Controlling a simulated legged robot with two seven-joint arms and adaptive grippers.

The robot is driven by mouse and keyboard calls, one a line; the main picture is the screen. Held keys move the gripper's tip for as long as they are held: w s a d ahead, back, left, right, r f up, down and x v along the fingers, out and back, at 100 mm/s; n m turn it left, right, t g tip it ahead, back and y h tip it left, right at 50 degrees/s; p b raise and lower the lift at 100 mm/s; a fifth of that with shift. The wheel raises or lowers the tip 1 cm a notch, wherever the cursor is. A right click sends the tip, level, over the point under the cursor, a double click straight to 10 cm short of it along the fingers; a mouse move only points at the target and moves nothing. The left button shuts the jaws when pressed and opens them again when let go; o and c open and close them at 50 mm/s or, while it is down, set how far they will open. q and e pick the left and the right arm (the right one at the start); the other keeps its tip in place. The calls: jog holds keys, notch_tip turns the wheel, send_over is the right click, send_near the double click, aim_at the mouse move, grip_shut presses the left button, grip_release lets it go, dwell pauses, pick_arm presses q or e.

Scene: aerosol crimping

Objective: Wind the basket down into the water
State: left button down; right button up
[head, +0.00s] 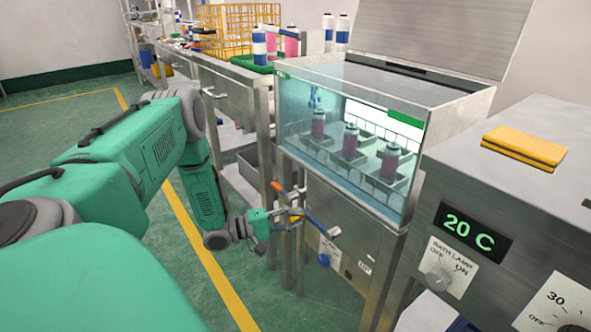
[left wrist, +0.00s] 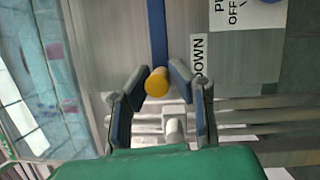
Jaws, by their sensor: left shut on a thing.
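The glass tank (head: 290,120) stands on a steel cabinet. Behind its glass is the wire basket (head: 345,172) with three upright pinkish cans with grey tops. I cannot tell exactly where the water surface lies against the basket. A crank with a blue arm (head: 322,227) is on the cabinet front below the tank. My left gripper (head: 288,214) is at the crank. In the left wrist view, the blue arm (left wrist: 158,35) ends in a yellow knob (left wrist: 157,82), and my left gripper (left wrist: 162,84) is shut on this knob. My right gripper is not in view.
A blue knob (head: 324,260) sits on the cabinet below the crank. A control box (head: 510,215) with a "20 C" display stands at the right. A steel bench (head: 215,66) with a yellow crate (head: 238,30) and bottles is behind. Green floor is open at the left.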

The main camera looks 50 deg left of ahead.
pick_arm(q)
jog(key=shift+s+d+f, duration=0.15)
jog(key=shift+f, duration=0.15)
jog(key=c, duration=1.9)
grip_release()
jog(key=o, duration=0.4)
jog(key=shift+f, duration=0.1)
jog(key=v, duration=1.2)
